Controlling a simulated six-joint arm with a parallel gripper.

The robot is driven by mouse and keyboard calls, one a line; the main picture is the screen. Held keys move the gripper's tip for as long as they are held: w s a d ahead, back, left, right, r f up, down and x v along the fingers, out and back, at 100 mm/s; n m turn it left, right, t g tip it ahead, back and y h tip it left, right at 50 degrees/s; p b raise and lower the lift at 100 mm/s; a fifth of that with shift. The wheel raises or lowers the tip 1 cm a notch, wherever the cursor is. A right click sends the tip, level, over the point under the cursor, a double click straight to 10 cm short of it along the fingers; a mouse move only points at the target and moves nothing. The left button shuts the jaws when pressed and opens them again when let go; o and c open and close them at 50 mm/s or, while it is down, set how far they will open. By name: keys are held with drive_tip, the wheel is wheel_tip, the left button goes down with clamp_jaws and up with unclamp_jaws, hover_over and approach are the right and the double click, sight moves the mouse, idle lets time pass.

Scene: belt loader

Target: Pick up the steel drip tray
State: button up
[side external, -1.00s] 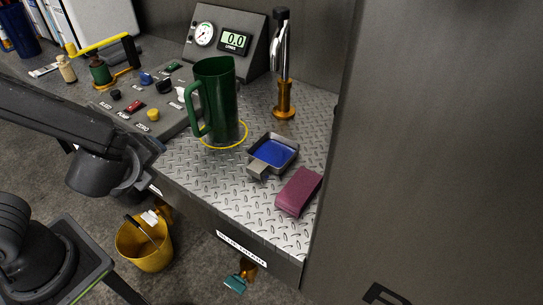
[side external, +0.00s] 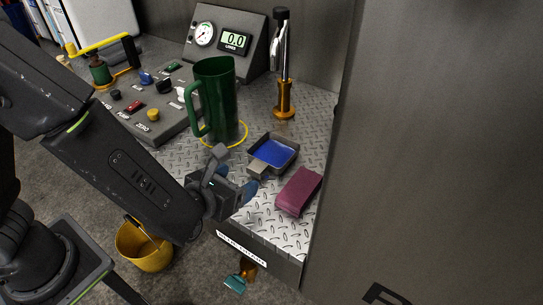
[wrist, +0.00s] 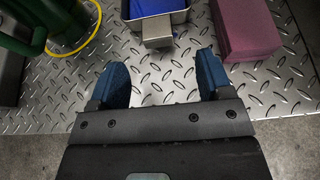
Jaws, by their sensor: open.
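The steel drip tray (side external: 284,165) is a small square tray with a blue inside and a short grey handle block at its near edge. It sits on the diamond-plate deck. In the wrist view the drip tray (wrist: 179,15) is at the top, its handle pointing toward me. My gripper (side external: 248,186) is open and empty, low over the deck at the near side of the tray. In the wrist view the blue fingertips of my gripper (wrist: 161,72) stand apart, with the handle just beyond them and roughly between them. The arm hides part of the deck's front edge.
A maroon block (side external: 299,191) lies right of the tray. A tall green jug (side external: 217,100) stands in a yellow ring at the left. An orange-based tap (side external: 284,98) is behind. A control panel (side external: 150,112) is left, a grey wall (side external: 430,150) right.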

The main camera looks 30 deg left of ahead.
sight(253, 170)
drive_tip(key=shift+a+x, duration=0.2)
drive_tip(key=shift+x, duration=2.85)
drive_tip(key=shift+s, duration=0.1)
drive_tip(key=shift+c, duration=0.3)
drive_tip(key=c, duration=1.1)
drive_tip(key=shift+r, duration=0.2)
wheel_tip(253, 170, up, 18)
drive_tip(key=shift+f, duration=0.1)
drive_tip(key=s, duration=1.3)
